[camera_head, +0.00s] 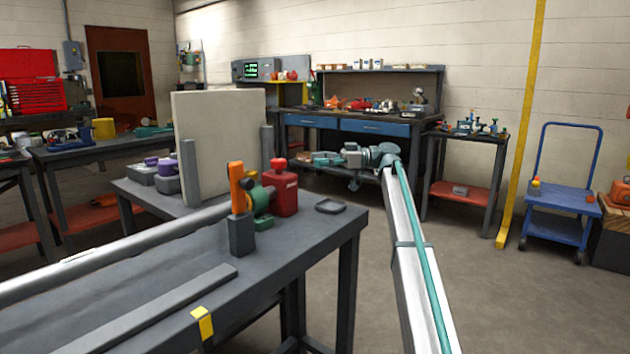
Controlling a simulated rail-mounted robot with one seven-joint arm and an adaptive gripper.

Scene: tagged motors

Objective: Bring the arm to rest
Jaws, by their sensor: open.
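My arm rises from the lower right of the head view as a long white link with a teal stripe. It bends at the elbow, and its far part points left to my gripper (322,158). The gripper is small in the picture, and it looks open with nothing visible in its jaws. It shows above and behind the far right end of the near grey table (318,238), apart from the things on it. The fingertips are too small to make out clearly.
On the near table are an orange upright (238,190), a small dark tray (330,206), a pale panel (218,140) and grey units with purple tops (167,168). Behind are a workbench (375,125) and a blue cart (558,200).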

